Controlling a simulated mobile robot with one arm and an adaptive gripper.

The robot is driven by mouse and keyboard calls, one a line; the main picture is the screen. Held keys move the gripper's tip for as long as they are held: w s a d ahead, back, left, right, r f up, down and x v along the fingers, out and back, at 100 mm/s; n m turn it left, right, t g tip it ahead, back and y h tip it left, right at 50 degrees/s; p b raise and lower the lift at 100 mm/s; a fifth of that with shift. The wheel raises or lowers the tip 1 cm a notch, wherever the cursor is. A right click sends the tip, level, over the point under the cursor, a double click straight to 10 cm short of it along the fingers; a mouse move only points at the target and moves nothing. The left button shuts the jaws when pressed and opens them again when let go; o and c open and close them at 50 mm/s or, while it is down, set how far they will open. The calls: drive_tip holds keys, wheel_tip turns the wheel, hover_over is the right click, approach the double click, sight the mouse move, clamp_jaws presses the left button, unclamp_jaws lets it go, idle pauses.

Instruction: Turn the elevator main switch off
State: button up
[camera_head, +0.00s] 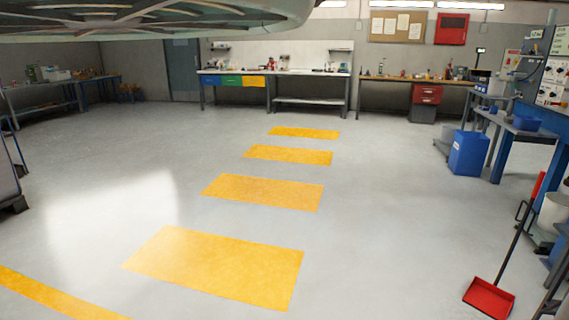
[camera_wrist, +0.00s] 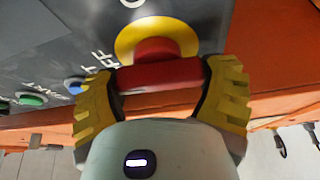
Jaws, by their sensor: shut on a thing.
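The main switch's red handle (camera_wrist: 160,76) shows in the wrist view, with a yellow round plate (camera_wrist: 124,40) behind it. It sits on a dark grey panel (camera_wrist: 60,35) with partly hidden white letters, "FF" among them. My gripper (camera_wrist: 162,80) has its yellow ridged fingers on either side of the red bar, shut on it. The bar lies nearly level in the picture, across the lower edge of the yellow plate. The head view does not show my gripper.
A blue button (camera_wrist: 75,85) and a green button (camera_wrist: 30,99) lie left of the switch. Orange framing (camera_wrist: 275,45) runs beside and below the panel. In the head view, a red dustpan (camera_head: 489,298) and blue bin (camera_head: 468,153) stand right; the middle floor is clear.

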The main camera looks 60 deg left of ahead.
drive_tip(key=shift+w+n, duration=0.1)
drive_tip(key=shift+n, duration=0.5)
drive_tip(key=shift+f+g, duration=0.1)
drive_tip(key=shift+g, duration=0.2)
drive_tip(key=o, duration=1)
drive_tip(key=shift+o, duration=0.2)
drive_tip(key=shift+s+a+f, duration=0.1)
drive_tip(key=shift+s, duration=0.55)
drive_tip(key=v, duration=1.1)
